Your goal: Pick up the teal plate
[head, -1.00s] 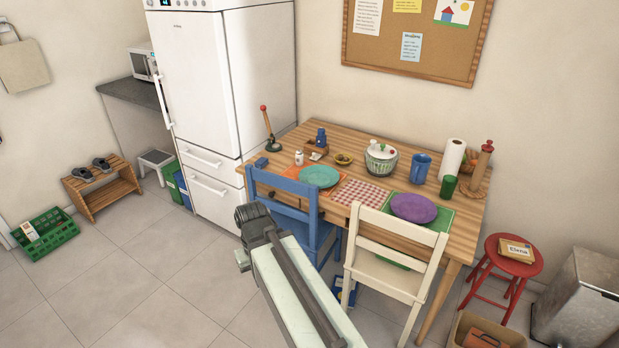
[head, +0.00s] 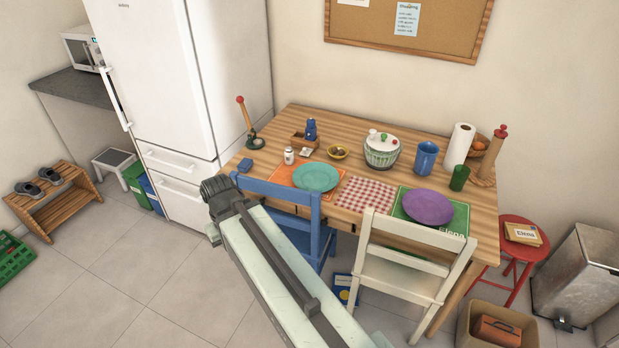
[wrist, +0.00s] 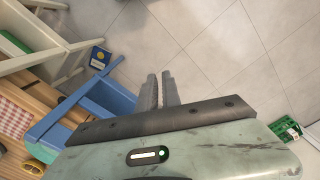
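The teal plate (head: 315,177) lies flat on an orange placemat (head: 284,181) on the wooden table (head: 294,123), just behind the blue chair's backrest. In the wrist view a teal sliver of the plate (wrist: 42,151) shows at the left edge, partly hidden by the blue chair. My gripper (wrist: 160,75) points down over the bare floor in front of the table, apart from the plate. Its two fingers are close together with nothing held between them. In the head view my arm hides the fingers.
The blue chair (head: 283,193) and cream chair (head: 405,273) stand at the table's front.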

